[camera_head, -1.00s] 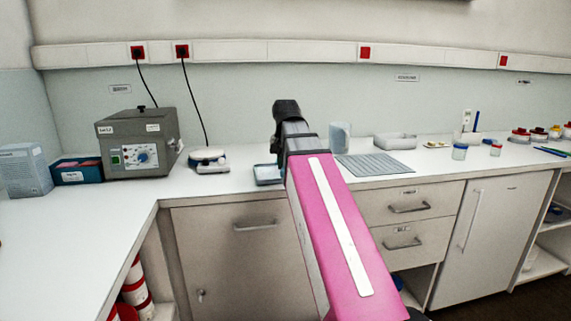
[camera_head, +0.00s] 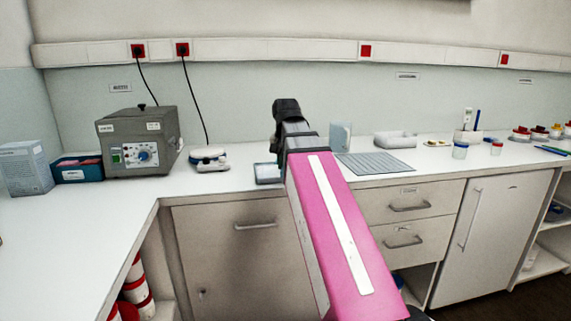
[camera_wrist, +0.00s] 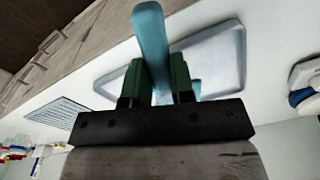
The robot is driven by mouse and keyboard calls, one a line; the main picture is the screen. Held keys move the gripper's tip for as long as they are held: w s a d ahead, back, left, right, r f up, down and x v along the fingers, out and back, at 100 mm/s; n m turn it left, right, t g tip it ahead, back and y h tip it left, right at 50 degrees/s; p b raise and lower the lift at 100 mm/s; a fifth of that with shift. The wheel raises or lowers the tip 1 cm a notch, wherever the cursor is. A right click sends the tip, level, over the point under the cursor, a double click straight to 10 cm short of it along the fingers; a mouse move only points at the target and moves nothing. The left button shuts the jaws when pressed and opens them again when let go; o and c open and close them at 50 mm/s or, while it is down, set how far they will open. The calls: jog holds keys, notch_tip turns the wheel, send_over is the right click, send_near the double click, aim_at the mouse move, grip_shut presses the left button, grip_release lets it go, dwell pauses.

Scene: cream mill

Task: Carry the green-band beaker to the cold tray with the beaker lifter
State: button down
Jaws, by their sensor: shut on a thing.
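My gripper (camera_wrist: 157,78) has two green fingers in the wrist view, shut on the teal handle of the beaker lifter (camera_wrist: 150,35). The handle stands up between the fingers. A shallow pale blue-grey tray (camera_wrist: 222,50), which looks like the cold tray, lies on the bench behind the fingers. In the head view this tray (camera_head: 267,179) shows only in part, left of my pink arm, which hides the gripper and the lifter. I cannot make out the green-band beaker; a small pale-teal piece shows beside the right finger, but I cannot tell what it belongs to.
A small white device (camera_head: 209,158) and a grey heating box (camera_head: 140,145) stand left of the tray. The bench's left front is clear.

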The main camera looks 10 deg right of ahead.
aim_at(283, 172)
jog(key=shift+s+a, duration=0.4)
jog(key=shift+s, duration=0.75)
jog(key=shift+s+a, duration=0.45)
jog(key=shift+s, duration=0.7)
jog(key=shift+s+a, duration=0.4)
jog(key=shift+s, duration=0.75)
dwell(1.0)
jog(key=shift+s, duration=0.1)
